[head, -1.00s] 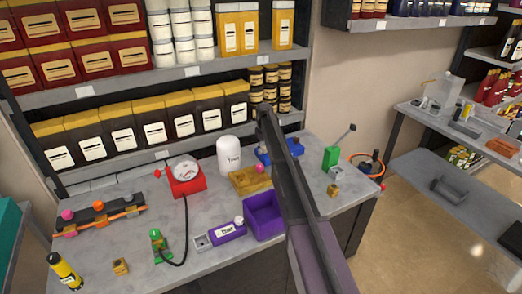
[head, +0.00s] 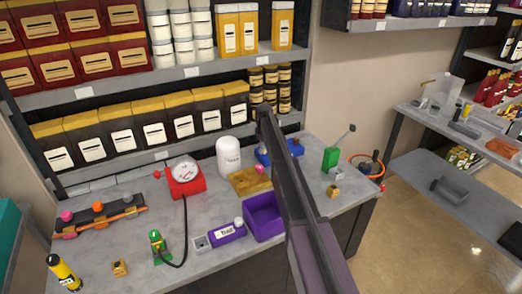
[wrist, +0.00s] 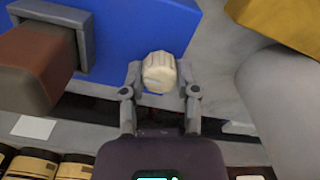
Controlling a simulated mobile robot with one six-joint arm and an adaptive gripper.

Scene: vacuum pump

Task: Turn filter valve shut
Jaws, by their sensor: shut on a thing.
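A blue block-shaped body (wrist: 130,35) fills the top of the wrist view. In the head view its blue parts (head: 296,147) show on both sides of my arm, at the back of the bench. A cream ribbed knob (wrist: 160,70) sits at the edge of the blue body in the wrist view. My gripper (wrist: 161,82) is shut on this knob, one finger on each side. In the head view my arm hides the knob and the fingertips. Whether this knob is the filter valve is not labelled in view.
A white cylinder (head: 229,157) stands close by, left of the blue body in the head view. A yellow block (head: 247,181), a purple bin (head: 263,217) and a green lever unit (head: 331,158) stand nearby. Shelves (head: 170,146) with boxes rise behind the bench.

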